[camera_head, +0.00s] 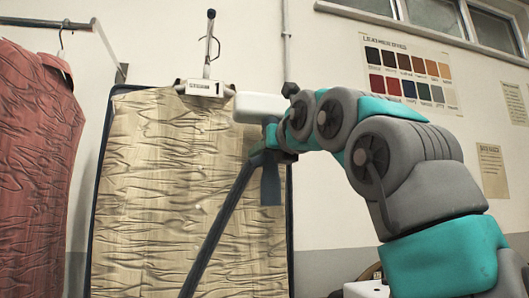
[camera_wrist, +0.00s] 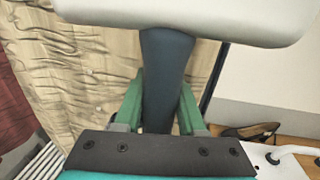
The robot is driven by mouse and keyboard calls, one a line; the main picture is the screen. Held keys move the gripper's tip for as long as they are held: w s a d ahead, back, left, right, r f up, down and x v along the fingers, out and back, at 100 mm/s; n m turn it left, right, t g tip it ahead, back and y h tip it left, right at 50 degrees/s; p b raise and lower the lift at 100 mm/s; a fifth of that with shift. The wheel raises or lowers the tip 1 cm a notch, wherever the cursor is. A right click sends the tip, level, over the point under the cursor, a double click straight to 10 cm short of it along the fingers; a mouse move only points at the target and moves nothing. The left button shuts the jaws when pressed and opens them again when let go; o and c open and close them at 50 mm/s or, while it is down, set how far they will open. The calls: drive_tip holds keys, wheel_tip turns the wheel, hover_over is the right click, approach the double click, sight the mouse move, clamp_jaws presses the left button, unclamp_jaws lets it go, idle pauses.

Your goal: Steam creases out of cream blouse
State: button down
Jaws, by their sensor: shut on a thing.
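The cream blouse (camera_head: 150,185) hangs flat against a dark-edged board, its front covered in wavy creases. It also shows behind the tool in the wrist view (camera_wrist: 95,60). My gripper (camera_head: 274,152) is at the blouse's upper right; its green fingers (camera_wrist: 160,112) are shut on the dark handle of a steamer. The steamer's white head (camera_head: 260,107) is above the fingers, near the blouse's upper right edge; whether it touches the cloth cannot be told. The head fills the top of the wrist view (camera_wrist: 190,18). A dark hose (camera_head: 217,230) slants down left across the blouse. No steam is visible.
A creased red shirt (camera_head: 35,150) hangs at the left on a metal rail (camera_head: 50,23). A numbered tag (camera_head: 205,88) is above the blouse. A brown shoe (camera_wrist: 250,132) and a white object (camera_wrist: 285,160) are at lower right in the wrist view. A white slatted rack (camera_wrist: 45,163) is at lower left.

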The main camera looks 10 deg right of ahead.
drive_tip(key=shift+f, duration=0.3)
drive_tip(key=shift+f+b, duration=4.55)
drive_tip(key=shift+f, duration=0.35)
drive_tip(key=shift+f, duration=0.1)
drive_tip(key=shift+f+b, duration=3.15)
drive_tip(key=shift+f, duration=1.75)
drive_tip(key=shift+f, duration=0.1)
drive_tip(key=shift+d+f, duration=0.15)
drive_tip(key=shift+f, duration=2.2)
